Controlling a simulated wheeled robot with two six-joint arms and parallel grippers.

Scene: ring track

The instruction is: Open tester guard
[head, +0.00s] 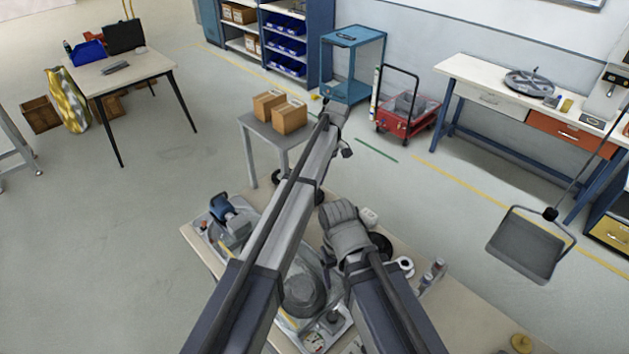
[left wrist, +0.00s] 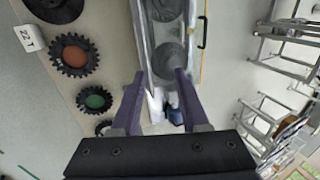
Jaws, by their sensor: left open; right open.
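The tester (head: 302,288) stands on the table below me in the head view, partly covered by my arms. Its blue motor (head: 230,218) shows at its left end. In the left wrist view the tester is a long unit with grey round parts under what looks like a clear guard (left wrist: 152,40); a dark handle-like bar (left wrist: 202,45) runs along its right side. My left gripper (left wrist: 158,78) is open, its purple fingers apart and pointing over the tester. Whether it touches the guard I cannot tell. My right gripper (head: 328,258) is open, low over the table beside the tester, mostly hidden by its wrist.
Gears with a red hub (left wrist: 75,54) and a green hub (left wrist: 95,100) lie beside the tester. A white roll (head: 404,265) and small bottles (head: 433,272) are right of my right arm. A stand with cartons (head: 281,138) is beyond the table.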

